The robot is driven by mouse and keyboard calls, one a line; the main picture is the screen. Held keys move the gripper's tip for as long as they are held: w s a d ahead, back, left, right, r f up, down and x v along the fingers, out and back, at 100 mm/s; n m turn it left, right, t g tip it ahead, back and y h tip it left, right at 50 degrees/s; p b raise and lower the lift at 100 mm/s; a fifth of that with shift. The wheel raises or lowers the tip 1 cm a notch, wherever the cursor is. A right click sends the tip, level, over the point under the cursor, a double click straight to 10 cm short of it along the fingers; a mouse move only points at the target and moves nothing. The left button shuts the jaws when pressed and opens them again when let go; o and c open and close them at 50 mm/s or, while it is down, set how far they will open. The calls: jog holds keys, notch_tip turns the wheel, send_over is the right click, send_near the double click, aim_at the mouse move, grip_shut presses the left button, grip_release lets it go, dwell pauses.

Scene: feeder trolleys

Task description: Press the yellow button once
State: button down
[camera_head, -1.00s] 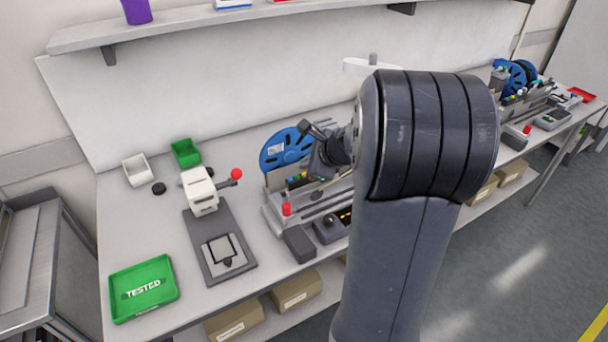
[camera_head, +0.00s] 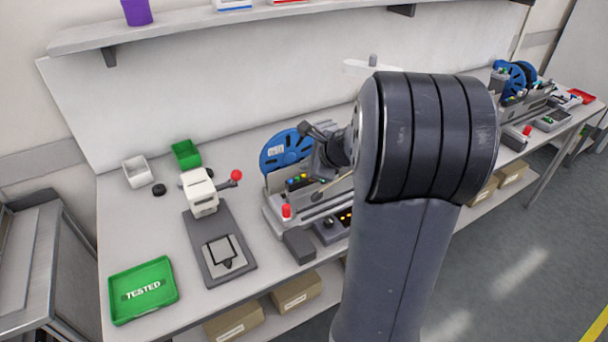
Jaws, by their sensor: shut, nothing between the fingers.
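A row of small coloured buttons sits on the feeder machine (camera_head: 275,205) in the middle of the bench. My gripper (camera_head: 317,195) points down over the feeder just right of the row, partly hidden by my own arm. It looks shut and empty. Its tip appears apart from the yellow button, but the exact gap cannot be told from this angle.
A red knob (camera_head: 286,211) stands at the feeder's front left. A blue reel (camera_head: 285,150) stands behind. A white press with a red-tipped lever (camera_head: 236,175) is to the left, near a green TESTED tray (camera_head: 120,301). A second feeder stands far right.

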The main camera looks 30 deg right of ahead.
dwell(0.7)
jog(key=shift+f+b, duration=0.4)
jog(key=shift+f, duration=0.05)
jog(key=shift+f, duration=0.3)
dwell(0.4)
jog(key=shift+r, duration=0.1)
jog(key=shift+r+p, duration=0.45)
jog(key=shift+r, duration=0.25)
notch_tip(320, 180, up, 5)
jog(key=p, duration=0.4)
jog(key=shift+a, duration=0.15)
dwell(0.7)
